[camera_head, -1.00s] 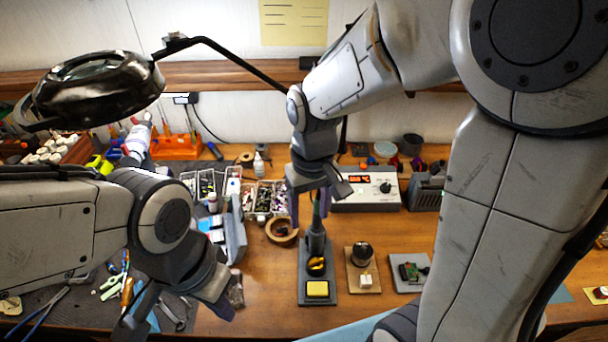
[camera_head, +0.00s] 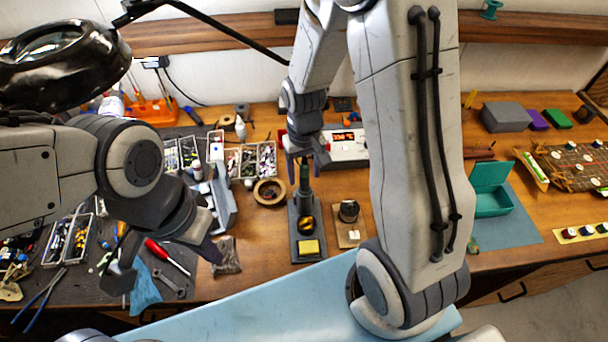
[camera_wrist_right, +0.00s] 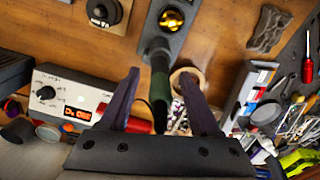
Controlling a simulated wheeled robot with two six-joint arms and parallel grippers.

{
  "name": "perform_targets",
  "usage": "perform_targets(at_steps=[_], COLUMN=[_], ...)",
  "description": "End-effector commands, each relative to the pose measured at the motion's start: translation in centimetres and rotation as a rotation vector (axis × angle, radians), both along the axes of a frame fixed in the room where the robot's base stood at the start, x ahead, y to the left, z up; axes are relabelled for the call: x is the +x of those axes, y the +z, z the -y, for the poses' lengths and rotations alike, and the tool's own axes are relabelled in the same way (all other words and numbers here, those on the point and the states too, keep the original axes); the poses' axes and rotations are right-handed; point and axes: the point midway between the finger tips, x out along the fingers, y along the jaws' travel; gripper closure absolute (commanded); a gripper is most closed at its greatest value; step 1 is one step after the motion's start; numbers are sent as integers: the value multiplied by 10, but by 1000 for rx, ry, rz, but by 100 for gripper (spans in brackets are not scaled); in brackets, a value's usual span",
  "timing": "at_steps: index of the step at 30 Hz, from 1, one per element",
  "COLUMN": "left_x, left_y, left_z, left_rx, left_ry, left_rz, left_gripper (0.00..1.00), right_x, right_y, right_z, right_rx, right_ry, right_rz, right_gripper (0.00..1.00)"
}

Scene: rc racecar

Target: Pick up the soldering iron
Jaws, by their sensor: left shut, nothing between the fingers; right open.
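The soldering iron (camera_head: 304,178) stands upright in its dark stand (camera_head: 307,246), which has a brass coil and a yellow sponge. Its dark green handle (camera_wrist_right: 159,85) also shows in the right wrist view. My right gripper (camera_wrist_right: 159,76) is open, with one dark finger on each side of the handle and a gap to each. In the head view my right gripper (camera_head: 304,160) is at the top of the iron, whose upper end it partly hides. My left gripper (camera_head: 165,262) is shut and empty, above the dark mat at the left.
A soldering station (camera_head: 347,147) with a red display stands behind the iron. A tape roll (camera_head: 270,191) and part trays (camera_head: 250,160) are close on its left. A small stand with a dark knob (camera_head: 349,211) is on its right. A magnifier lamp (camera_head: 60,65) hangs at upper left.

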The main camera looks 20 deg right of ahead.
Motion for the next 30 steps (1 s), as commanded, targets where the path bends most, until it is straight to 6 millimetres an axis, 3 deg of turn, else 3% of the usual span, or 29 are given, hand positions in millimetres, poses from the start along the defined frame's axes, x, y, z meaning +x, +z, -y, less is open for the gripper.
perform_targets(at_steps=[4, 11, 12, 17, 30], left_x=[0, 0, 0, 0, 0], left_y=[4, 3, 3, 3, 2], left_z=[0, 0, 0, 0, 0], left_rx=[0, 0, 0, 0, 0], left_ry=[-1, -1, -1, -1, 0], left_rz=[0, 0, 0, 0, 0], left_gripper=[100, 100, 100, 100, 100], right_x=[-1, 0, 0, 0, 1], right_y=[-13, -16, -16, -16, -11], right_z=[-1, -1, -1, -1, -1], right_rx=[0, 0, 0, 0, 0], right_ry=[1, 1, 1, 1, 1], right_rz=[-2, 2, 1, 1, 3], right_gripper=[36, 36, 40, 100, 100])
